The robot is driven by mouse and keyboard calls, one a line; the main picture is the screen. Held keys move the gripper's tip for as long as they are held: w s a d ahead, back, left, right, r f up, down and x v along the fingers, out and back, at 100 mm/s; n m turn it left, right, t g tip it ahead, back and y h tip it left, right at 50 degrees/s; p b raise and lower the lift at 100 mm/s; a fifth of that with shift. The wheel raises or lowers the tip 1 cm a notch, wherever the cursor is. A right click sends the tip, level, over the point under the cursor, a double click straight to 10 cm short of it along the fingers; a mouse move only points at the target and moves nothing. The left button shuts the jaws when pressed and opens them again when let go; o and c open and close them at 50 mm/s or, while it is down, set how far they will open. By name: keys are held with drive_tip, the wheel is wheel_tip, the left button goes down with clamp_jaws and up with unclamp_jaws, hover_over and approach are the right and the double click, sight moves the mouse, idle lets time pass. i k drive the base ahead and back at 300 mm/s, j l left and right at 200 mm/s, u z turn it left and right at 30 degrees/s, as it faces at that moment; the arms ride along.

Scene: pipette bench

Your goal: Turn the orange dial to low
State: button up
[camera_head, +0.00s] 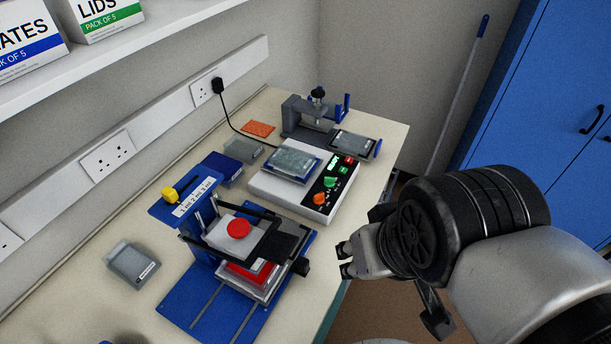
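The orange dial (319,198) is on the black control panel of a white bench device (279,196). A green dial (330,182) sits just behind it, with small green and red parts farther back on the same panel. The dial's pointer and any low marking are too small to read. My gripper (345,259) is in front and to the right of the device, off the bench's near edge in the picture and apart from the dial. Its fingertips point left and nothing shows between them. They look slightly apart, but the opening is small in this view.
A blue-based press (239,313) with a red knob stands left of my gripper. A grey clamp stand (297,115) is at the back. A clear-lidded plate (291,162) lies on the device. Blue cabinets (545,90) stand at right. The bench's near edge is close to my gripper.

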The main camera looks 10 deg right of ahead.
sight(319, 199)
drive_tip(key=i+l+u, duration=0.3)
drive_tip(key=l, duration=0.35)
drive_tip(key=i+l+u, duration=0.3)
drive_tip(key=l, duration=0.4)
